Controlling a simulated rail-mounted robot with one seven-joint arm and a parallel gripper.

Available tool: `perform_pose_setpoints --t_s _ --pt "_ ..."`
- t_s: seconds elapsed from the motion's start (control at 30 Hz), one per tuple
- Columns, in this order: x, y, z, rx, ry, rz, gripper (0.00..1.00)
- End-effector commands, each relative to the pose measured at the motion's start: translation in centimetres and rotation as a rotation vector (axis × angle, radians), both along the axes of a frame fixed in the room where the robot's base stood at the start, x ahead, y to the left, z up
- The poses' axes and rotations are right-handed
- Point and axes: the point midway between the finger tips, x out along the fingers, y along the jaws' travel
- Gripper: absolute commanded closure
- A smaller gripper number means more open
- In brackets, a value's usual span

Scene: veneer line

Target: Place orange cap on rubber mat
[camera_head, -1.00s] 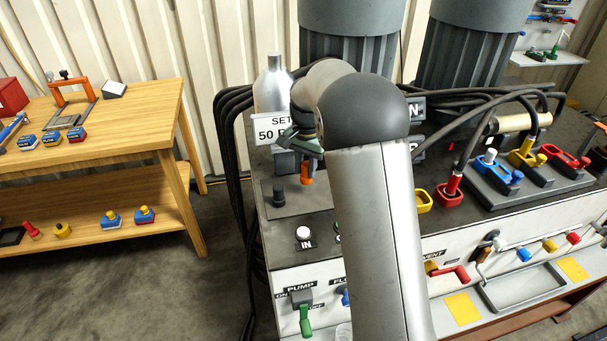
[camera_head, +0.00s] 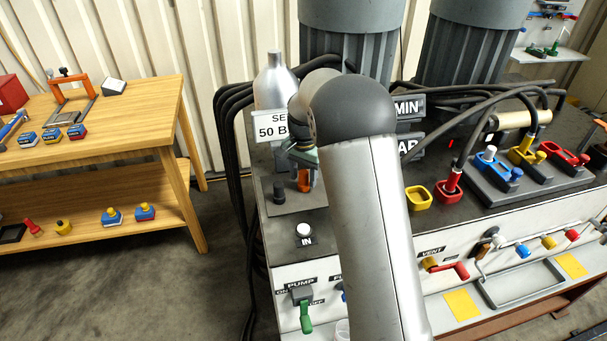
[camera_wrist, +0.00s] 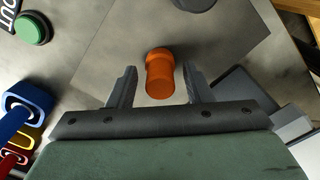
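The orange cap (camera_wrist: 160,73) lies between the two fingers of my gripper (camera_wrist: 158,70) in the wrist view, with a gap on each side. The fingers are apart. In the head view the orange cap (camera_head: 304,181) shows just below my gripper (camera_head: 303,163), partly covered by it. The grey rubber mat (camera_head: 295,204) lies under it on the bench top, and its bare surface also shows in the wrist view (camera_wrist: 110,45). The cap appears within the mat's outline; whether its base touches the mat is hard to tell.
A black knob-like piece (camera_head: 279,192) stands left of the cap. A white IN button (camera_head: 304,233) lies in front of the mat. Yellow (camera_head: 418,198) and red holders (camera_head: 449,191) are to the right.

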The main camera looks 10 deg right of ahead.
Motion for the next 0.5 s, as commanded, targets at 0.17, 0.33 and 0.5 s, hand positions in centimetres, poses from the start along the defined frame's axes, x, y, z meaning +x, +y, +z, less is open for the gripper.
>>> perform_pose_setpoints --t_s 0.17,0.33,0.5 --pt "0.0 0.0 0.7 0.000 -0.001 0.000 0.54" --pt "0.1 0.0 3.3 0.000 -0.006 0.000 0.54" --pt "0.1 0.0 7.1 0.000 -0.006 0.000 0.54"
